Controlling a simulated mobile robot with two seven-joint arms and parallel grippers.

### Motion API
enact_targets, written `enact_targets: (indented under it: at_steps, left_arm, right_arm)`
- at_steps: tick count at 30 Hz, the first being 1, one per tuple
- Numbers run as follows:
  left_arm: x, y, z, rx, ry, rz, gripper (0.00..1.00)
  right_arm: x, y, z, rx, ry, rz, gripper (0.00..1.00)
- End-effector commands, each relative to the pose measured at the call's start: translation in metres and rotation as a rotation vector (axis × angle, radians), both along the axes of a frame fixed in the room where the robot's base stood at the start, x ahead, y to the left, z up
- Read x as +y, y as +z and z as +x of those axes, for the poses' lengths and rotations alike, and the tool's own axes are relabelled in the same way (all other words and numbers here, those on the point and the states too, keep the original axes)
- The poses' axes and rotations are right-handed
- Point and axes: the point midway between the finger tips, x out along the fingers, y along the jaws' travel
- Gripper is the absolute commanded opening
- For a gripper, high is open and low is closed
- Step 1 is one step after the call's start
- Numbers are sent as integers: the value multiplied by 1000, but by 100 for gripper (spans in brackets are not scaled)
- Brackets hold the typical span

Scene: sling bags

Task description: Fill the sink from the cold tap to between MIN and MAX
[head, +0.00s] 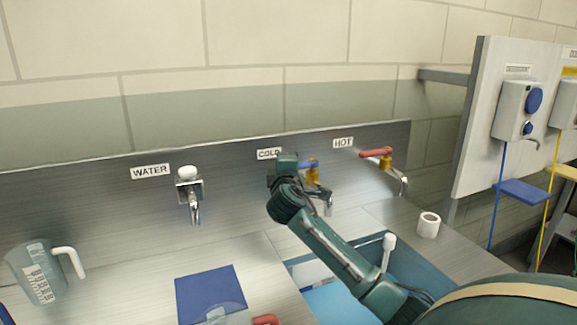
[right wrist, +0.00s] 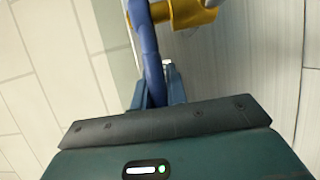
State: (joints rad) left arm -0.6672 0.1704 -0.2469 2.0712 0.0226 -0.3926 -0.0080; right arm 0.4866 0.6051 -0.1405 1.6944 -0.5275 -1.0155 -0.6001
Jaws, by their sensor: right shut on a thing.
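The cold tap (head: 327,205), with a blue lever (head: 309,164) and a yellow part, is on the back panel beside the COLD label (head: 269,153). My right gripper (head: 292,164) is at this lever. In the right wrist view, the right gripper (right wrist: 158,84) is shut on the blue lever (right wrist: 147,50). The blue sink (head: 408,262) is below, partly hidden by my right arm. Its inside looks light blue; the water level and the MIN and MAX marks cannot be made out. Whether water runs from the tap is unclear. My left gripper is not in view.
The hot tap (head: 403,185) with a red lever is to the right, the WATER tap (head: 195,212) to the left. A measuring jug (head: 35,272), a blue mat (head: 208,292) and a white roll (head: 428,225) are on the counter. A white-topped upright piece (head: 388,243) stands at the sink.

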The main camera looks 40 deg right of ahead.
Motion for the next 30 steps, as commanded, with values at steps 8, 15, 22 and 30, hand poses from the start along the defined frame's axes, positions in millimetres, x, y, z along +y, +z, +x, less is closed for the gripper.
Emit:
enact_targets:
  at_steps: [8, 15, 22, 30]
  left_arm:
    - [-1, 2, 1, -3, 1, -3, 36]
    - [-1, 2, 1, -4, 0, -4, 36]
    - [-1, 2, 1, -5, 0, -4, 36]
    - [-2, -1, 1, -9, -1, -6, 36]
  right_arm:
    - [-1, 0, 0, 0, -4, 0, 16]
    - [-1, 0, 0, 0, -2, 0, 36]
    - [-1, 0, -1, 0, -1, 0, 36]
    - [17, -1, -21, -2, 1, 1, 36]
